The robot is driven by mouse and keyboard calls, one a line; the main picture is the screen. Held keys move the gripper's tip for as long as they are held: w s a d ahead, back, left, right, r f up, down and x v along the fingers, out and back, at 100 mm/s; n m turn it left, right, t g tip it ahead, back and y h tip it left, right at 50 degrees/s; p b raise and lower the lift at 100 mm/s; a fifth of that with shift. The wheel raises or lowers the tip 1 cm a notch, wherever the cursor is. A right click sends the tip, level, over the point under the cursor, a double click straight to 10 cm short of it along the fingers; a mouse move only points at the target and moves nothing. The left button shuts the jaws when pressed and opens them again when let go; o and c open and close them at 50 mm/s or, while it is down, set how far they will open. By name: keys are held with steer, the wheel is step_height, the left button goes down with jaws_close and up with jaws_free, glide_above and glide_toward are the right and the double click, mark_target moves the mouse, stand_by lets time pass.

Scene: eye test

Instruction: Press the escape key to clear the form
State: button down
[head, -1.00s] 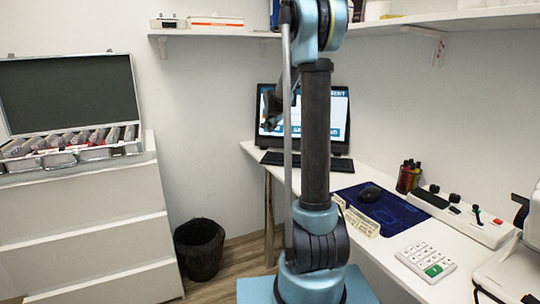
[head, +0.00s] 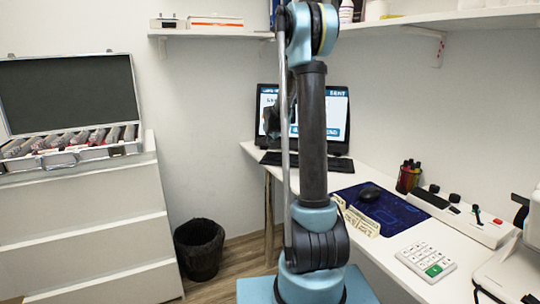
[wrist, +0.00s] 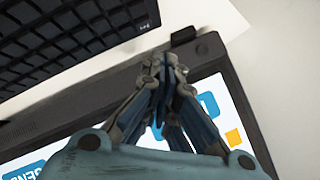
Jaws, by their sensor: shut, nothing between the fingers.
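The black keyboard (head: 273,158) lies on the white desk in front of the monitor (head: 340,112); my arm hides its middle in the head view. In the wrist view, part of the keyboard (wrist: 62,38) fills the upper left, with rows of dark keys. I cannot make out the escape key. The lit monitor screen (wrist: 236,112) spans the lower part there. My gripper (wrist: 166,62) is shut and empty, its fingertips over the monitor's dark frame in that picture, to the right of the keyboard. In the head view my gripper (head: 272,122) shows small and dark before the screen.
A bin (head: 199,250) and an open case (head: 70,95) on drawers stand left. A shelf (head: 450,22) runs above.

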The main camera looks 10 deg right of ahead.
steer(key=shift+f, duration=1)
steer(key=shift+s+f, duration=0.1)
steer(key=shift+f, duration=0.7)
stand_by(1.6)
steer(key=shift+r, duration=0.9)
steer(key=shift+r, duration=2.5)
